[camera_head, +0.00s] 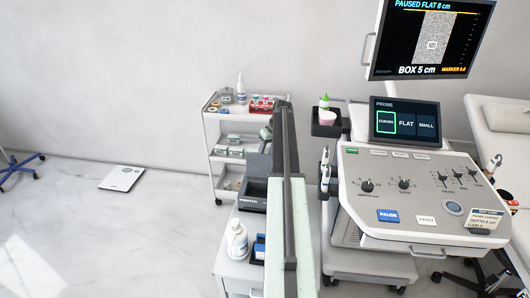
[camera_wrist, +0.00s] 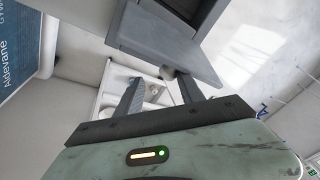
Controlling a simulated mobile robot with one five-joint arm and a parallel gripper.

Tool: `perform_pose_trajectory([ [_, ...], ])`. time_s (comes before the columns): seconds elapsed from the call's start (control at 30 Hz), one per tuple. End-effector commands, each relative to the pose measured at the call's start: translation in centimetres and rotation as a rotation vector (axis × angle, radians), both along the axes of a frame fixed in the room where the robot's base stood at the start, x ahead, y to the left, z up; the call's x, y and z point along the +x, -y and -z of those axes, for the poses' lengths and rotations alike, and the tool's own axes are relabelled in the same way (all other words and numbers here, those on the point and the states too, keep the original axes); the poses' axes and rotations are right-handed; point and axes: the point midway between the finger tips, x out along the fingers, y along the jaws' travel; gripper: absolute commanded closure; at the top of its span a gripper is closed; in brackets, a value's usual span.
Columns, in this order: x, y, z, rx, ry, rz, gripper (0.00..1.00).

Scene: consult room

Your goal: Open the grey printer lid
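The dark grey printer (camera_head: 252,196), with a "PRINTER" label on its front, stands on the white cabinet left of my arm. My arm hides its right side. A grey panel (camera_head: 258,165), apparently its lid, shows tilted up above the body. In the wrist view a grey slab (camera_wrist: 165,58), apparently this lid, is at the top, with a dark recess above it. My gripper (camera_wrist: 157,80) is open, with nothing seen between its fingers. The right fingertip is close to the slab's lower edge; I cannot tell whether they touch. In the head view my arm hides most of the gripper.
A white pump bottle (camera_head: 237,242) and a blue box (camera_head: 259,248) stand on the cabinet in front of the printer. A white trolley (camera_head: 213,132) with supplies is behind it. The ultrasound console (camera_head: 420,200) is close to my arm's right. Floor at left is mostly clear.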

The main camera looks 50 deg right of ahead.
Motion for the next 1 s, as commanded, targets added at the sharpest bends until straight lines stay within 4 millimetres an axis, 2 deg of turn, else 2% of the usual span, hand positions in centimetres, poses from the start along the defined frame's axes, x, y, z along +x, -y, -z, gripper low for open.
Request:
perform_pose_trajectory([
  [0.03,-0.5,-0.2,0.5,-0.004,-0.019,-0.009,0.56],
  [0.47,-0.5,-0.5,0.2,0.000,-0.022,-0.013,0.56],
  [0.67,-1.0,-0.3,-2.5,-0.001,-0.015,-0.011,0.56],
  [0.9,-2.1,0.2,-7.3,-0.002,-0.004,-0.005,0.56],
  [1.0,-2.4,0.3,-8.3,-0.002,-0.001,-0.005,0.56],
])
